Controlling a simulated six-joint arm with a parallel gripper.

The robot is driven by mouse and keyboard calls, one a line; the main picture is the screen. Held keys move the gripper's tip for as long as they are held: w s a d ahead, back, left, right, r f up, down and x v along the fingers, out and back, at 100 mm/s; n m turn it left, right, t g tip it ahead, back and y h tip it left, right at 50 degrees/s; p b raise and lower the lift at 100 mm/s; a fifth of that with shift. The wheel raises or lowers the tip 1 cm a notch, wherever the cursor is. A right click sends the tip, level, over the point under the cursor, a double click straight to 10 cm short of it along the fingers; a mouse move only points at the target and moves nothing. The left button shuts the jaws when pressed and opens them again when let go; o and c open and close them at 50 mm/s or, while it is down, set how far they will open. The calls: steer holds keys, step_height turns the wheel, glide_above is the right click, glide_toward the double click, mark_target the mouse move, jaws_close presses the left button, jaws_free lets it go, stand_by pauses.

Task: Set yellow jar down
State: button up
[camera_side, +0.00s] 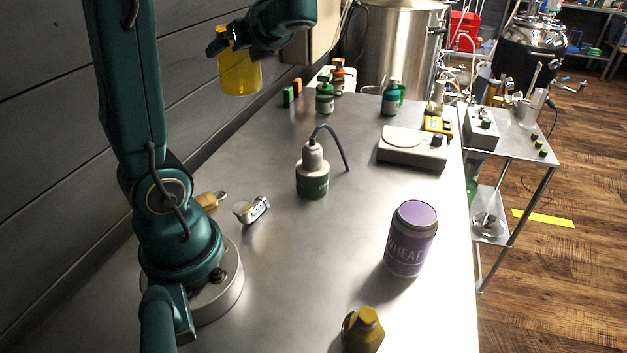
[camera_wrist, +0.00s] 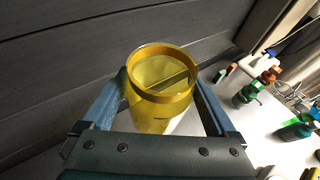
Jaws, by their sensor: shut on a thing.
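The yellow jar (camera_side: 240,74) is a see-through yellow cylinder, held up in the air near the wall in the side view. My gripper (camera_side: 222,44) is shut on its upper part, and the jar hangs clear above the steel table (camera_side: 262,137). In the wrist view the yellow jar (camera_wrist: 160,92) sits between the two fingers of my gripper (camera_wrist: 163,98). Its round rim faces the camera, and a thin bar or line shows across it. The far side of the jar is hidden.
Small green and orange-capped bottles (camera_side: 325,97) stand near the table's far end. A pump bottle (camera_side: 313,172), a scale (camera_side: 412,150), a purple WHEAT jar (camera_side: 411,239) and a yellow-brown bottle (camera_side: 363,329) stand nearer. The table's middle between the pump bottle and WHEAT jar is clear.

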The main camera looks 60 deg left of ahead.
mark_target(226, 79)
steer(key=s+d+f+n+g, duration=0.2)
steer(key=f, duration=0.1)
steer(key=f+n+g+h, duration=0.1)
steer(key=g, duration=0.1)
steer(key=shift+s+d+f+n, duration=0.3)
steer(key=shift+s+d, duration=0.1)
steer(key=s+d+f+n+g+h, duration=0.2)
steer(key=d+f+n+g+h, duration=0.15)
steer(key=d+n+h, duration=0.4)
steer(key=s+d+f+n+g+h, duration=0.1)
steer(key=d+f+n+g+h, duration=0.25)
steer(key=d+n+h, duration=0.4)
steer(key=w+d+r+n+t+h, duration=0.45)
steer(key=w+r+n+t, duration=0.2)
steer(key=n+t, duration=0.2)
steer(key=w+d+r+n+t+h, duration=0.4)
steer(key=w+r+n+t+h, duration=0.15)
steer(key=r+n+t, duration=0.35)
steer(key=shift+n+g, duration=0.45)
steer(key=shift+g, duration=0.3)
steer(key=shift+s+d+f, duration=0.1)
steer(key=shift+s+f, duration=0.1)
steer(key=shift+f, duration=3.7)
steer(key=shift+s+d+f, duration=0.1)
steer(key=shift+s+f, duration=0.05)
steer(key=shift+f, duration=3.8)
steer(key=shift+s+f, duration=0.2)
steer(key=shift+f, duration=3.7)
